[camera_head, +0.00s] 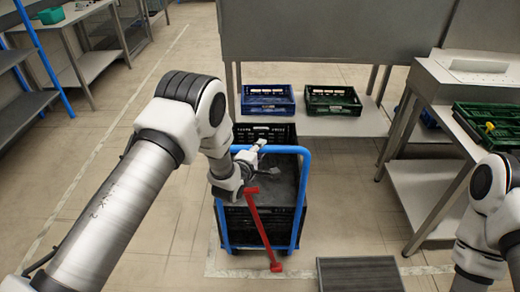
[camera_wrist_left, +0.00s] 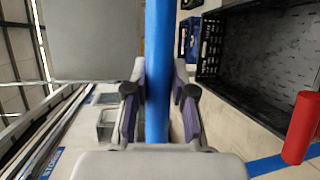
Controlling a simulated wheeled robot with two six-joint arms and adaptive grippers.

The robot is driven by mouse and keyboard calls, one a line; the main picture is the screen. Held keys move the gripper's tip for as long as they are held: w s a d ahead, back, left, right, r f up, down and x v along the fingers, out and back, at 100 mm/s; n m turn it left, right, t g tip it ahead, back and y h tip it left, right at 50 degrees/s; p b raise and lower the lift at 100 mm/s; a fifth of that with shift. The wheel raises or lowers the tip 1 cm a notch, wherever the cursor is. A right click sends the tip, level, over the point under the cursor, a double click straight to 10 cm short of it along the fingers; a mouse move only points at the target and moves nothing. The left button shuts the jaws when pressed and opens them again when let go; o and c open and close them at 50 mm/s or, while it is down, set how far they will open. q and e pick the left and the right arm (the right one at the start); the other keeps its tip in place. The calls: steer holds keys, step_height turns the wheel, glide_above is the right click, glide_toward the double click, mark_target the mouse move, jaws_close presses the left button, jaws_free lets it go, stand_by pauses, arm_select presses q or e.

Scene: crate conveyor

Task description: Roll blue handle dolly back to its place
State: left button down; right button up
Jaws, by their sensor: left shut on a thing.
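The dolly with the blue tubular handle (camera_head: 306,165) stands on the floor in the middle of the head view, with black crates (camera_head: 265,217) on it. My left gripper (camera_head: 257,150) reaches over it and is shut on the blue handle. In the left wrist view the blue handle bar (camera_wrist_left: 158,70) runs upright between the two fingers of the left gripper (camera_wrist_left: 160,100). A black crate (camera_wrist_left: 210,45) shows beside it. My right arm is at the right edge of the head view; its gripper is out of frame.
A red bar (camera_head: 263,232) slants down over the dolly's near side. A blue crate (camera_head: 267,112) and a green crate (camera_head: 332,109) sit on a low shelf behind. A grey table (camera_head: 432,85) stands right. A dark mat (camera_head: 360,277) lies front right. The floor at left is clear.

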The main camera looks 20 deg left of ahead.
arm_select(q)
steer(key=shift+w+a+f+b, duration=0.1)
steer(key=shift+w+a+b, duration=0.05)
steer(key=shift+w+b, duration=0.2)
steer(key=w+b, duration=0.1)
steer(key=w, duration=0.1)
steer(key=w+a+b, duration=0.1)
steer(key=w, duration=0.1)
steer(key=shift+r, duration=0.2)
steer(key=c, duration=0.9)
jaws_free()
steer(key=shift+a, duration=0.1)
steer(key=shift+c, duration=0.2)
steer(key=shift+f, duration=0.1)
steer(key=v, duration=1.2)
